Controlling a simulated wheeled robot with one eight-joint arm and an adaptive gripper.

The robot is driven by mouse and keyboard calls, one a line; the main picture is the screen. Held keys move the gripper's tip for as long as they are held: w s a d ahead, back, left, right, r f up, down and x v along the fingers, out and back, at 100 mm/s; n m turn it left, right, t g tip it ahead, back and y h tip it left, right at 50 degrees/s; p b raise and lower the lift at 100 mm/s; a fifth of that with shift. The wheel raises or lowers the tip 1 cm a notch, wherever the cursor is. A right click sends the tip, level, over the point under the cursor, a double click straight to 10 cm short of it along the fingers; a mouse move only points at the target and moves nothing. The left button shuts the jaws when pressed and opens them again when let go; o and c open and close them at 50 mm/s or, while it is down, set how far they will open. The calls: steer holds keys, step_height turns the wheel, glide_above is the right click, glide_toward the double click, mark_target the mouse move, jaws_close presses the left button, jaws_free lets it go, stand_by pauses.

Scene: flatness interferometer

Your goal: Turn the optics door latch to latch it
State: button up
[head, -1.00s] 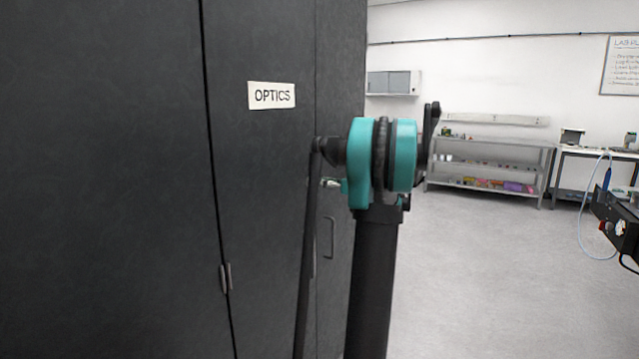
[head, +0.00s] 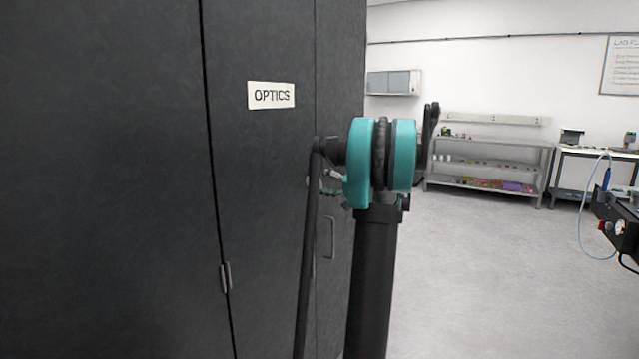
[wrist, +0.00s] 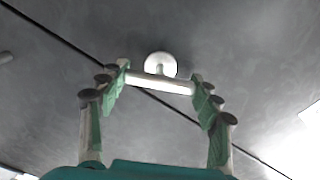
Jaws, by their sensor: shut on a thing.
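The optics door (head: 262,190) is a tall dark panel with a white OPTICS label (head: 271,95). In the wrist view, the optics door latch (wrist: 160,83) is a pale bar with a round hub (wrist: 160,64) on the dark surface. The bar lies nearly level in that view and crosses in front of the dark door seam (wrist: 75,45). My gripper (wrist: 160,82) has its green-padded fingers at either end of the bar, shut on it. In the head view my arm mostly hides the latch and gripper; only small pale and teal parts show beside it.
Open grey floor (head: 490,280) lies to the right. A metal shelf (head: 490,165) and a bench (head: 600,153) stand at the back wall.

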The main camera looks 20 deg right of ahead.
steer(key=shift+m, duration=2.2)
steer(key=o, duration=1.2)
steer(key=shift+c, duration=0.2)
steer(key=v, duration=1.2)
steer(key=shift+f, duration=0.1)
